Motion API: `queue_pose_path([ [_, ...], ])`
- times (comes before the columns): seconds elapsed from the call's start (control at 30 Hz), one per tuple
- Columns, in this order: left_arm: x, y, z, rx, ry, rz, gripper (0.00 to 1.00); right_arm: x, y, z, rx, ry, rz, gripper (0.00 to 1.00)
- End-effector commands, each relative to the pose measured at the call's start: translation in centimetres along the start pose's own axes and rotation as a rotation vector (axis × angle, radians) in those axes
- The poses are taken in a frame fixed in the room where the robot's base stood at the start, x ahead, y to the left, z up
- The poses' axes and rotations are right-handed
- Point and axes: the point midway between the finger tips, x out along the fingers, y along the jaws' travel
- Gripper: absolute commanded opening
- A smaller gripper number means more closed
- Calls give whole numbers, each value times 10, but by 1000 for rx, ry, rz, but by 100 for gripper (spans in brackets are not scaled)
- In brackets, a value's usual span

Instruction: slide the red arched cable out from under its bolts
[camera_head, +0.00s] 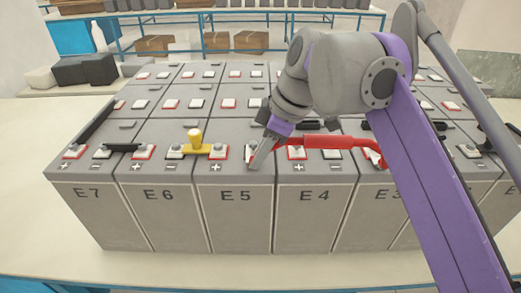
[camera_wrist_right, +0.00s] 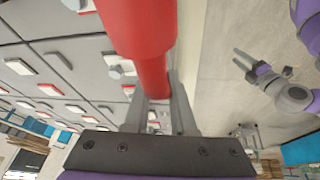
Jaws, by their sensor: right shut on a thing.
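The red arched cable (camera_head: 325,142) spans the tops of the batteries around E4 and E3. Its right end is partly hidden behind my right arm. My right gripper (camera_head: 262,155) is at the cable's left end, near the E5 terminals, and the head view hides most of the contact. In the right wrist view the red cable (camera_wrist_right: 135,30) fills the upper middle and runs down between the two fingers of my right gripper (camera_wrist_right: 158,105), which is shut on it. My left gripper (camera_wrist_right: 241,64) shows only in the right wrist view, away from the batteries, with its fingers apart and empty.
A yellow bridge with a knob (camera_head: 195,145) joins terminals at E6 and E5. Black links (camera_head: 122,147) join other terminals. Rows of grey batteries (camera_head: 235,220) stand close together on a pale table. A blue-framed shelf with boxes (camera_head: 235,40) stands behind.

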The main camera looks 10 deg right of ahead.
Motion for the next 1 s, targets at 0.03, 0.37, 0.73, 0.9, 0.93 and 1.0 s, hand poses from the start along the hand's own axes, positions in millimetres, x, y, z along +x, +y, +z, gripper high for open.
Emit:
queue_pose_path([
  [0.03,0,0,0,0,0,0,50,0,-1,0,-1,0,0,0],
  [0.37,0,0,0,0,0,0,50,-2,-10,2,-1,0,0,0],
  [0.73,0,0,0,0,0,0,50,-3,-17,3,-1,0,1,0],
  [0.9,0,0,0,0,0,0,50,-3,-17,3,-1,0,1,0],
  [0.93,0,0,0,0,0,0,50,-3,-17,3,0,0,1,0],
  [1.0,0,0,0,0,0,0,50,-3,-17,3,0,0,1,0],
])
